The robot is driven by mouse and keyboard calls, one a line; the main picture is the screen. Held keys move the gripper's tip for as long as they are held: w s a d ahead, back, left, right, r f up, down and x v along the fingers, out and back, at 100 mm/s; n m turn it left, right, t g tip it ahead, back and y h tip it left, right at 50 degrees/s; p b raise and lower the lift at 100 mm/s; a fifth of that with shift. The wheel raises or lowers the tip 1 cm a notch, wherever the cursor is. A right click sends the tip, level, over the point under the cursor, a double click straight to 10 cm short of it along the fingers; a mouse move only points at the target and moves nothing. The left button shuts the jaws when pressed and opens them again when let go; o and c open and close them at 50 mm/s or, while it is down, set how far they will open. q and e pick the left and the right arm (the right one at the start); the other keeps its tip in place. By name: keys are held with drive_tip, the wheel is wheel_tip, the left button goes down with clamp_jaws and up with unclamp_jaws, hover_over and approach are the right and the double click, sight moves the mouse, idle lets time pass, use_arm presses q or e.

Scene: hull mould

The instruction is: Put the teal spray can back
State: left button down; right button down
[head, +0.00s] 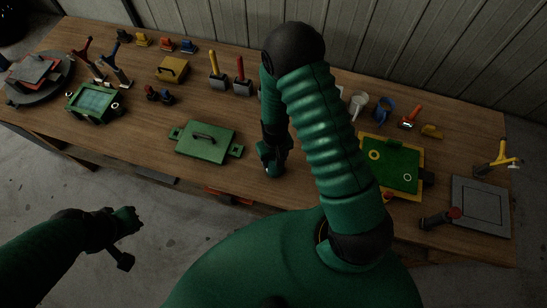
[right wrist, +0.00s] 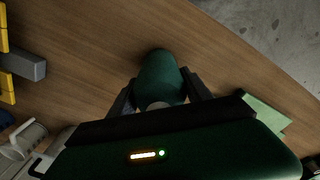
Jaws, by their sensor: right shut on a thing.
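The teal spray can (right wrist: 160,78) shows in the right wrist view as a dark green-teal rounded body between the two dark fingers of my right gripper (right wrist: 160,92). The fingers press on both its sides, and the gripper is shut on it. In the head view my right gripper (head: 272,150) is over the middle of the bench, beside the green lidded plate; the can is hard to make out there against the dark green arm. My left gripper (head: 126,238) is off the bench's front edge, above the floor and empty; its jaw opening is unclear.
The wooden bench (head: 150,140) bears a green plate with a handle (head: 205,142), a green tray with yellow rim (head: 362,172), a grey panel (head: 482,205), a white mug (head: 357,104) and several tools. My right upper arm hides the bench's middle.

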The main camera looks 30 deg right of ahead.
drive_tip(key=c, duration=0.7)
unclamp_jaws()
drive_tip(key=shift+d, duration=0.15)
drive_tip(key=shift+o, duration=1.1)
drive_tip(key=shift+d+f, duration=0.1)
drive_tip(key=shift+d, duration=0.2)
drive_tip(key=shift+d+f, duration=0.15)
drive_tip(key=shift+d, duration=0.3)
drive_tip(key=shift+a, duration=0.5)
drive_tip(key=r, duration=0.8)
drive_tip(key=r+b, duration=0.1)
drive_tip(key=r, duration=0.3)
drive_tip(key=shift+d, duration=0.3)
drive_tip(key=s+a+r+n+t, duration=0.25)
drive_tip(key=s+a+r, duration=0.25)
drive_tip(key=r, duration=0.4)
use_arm(q)
drive_tip(key=f+b, duration=0.2)
drive_tip(key=f, duration=0.1)
drive_tip(key=d+f+b, duration=0.1)
drive_tip(key=f+b, duration=0.1)
drive_tip(key=shift+d+f+b, duration=0.15)
drive_tip(key=shift+f+b, duration=0.25)
use_arm(e)
drive_tip(key=shift+m, duration=0.35)
drive_tip(key=x, duration=0.5)
drive_tip(key=shift+s+f, duration=0.1)
drive_tip(key=shift+s, duration=0.1)
